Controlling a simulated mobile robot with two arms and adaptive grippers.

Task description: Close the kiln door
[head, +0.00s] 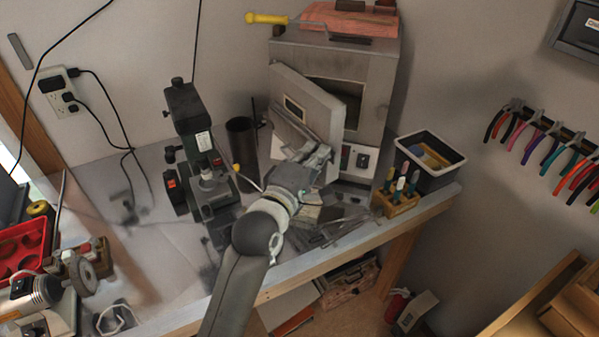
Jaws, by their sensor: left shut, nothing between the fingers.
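The kiln (383,75) is a grey box at the back of the workbench. Its door (310,98) is a thick grey slab with a small window, swung open to the left, and part of the dark chamber (336,93) shows to its right. My left arm reaches up from the bottom middle. My left gripper (322,158) is shut and empty, in front of the lower part of the door; I cannot tell whether it touches the door. My right gripper is not in view.
A drill press (190,125) and a dark cylinder (241,143) stand left of the kiln. A black bin (436,153) and a wooden tool holder (397,203) stand to its right. Bricks and a yellow-handled tool (266,18) lie on top. Loose tools lie on the bench below my gripper.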

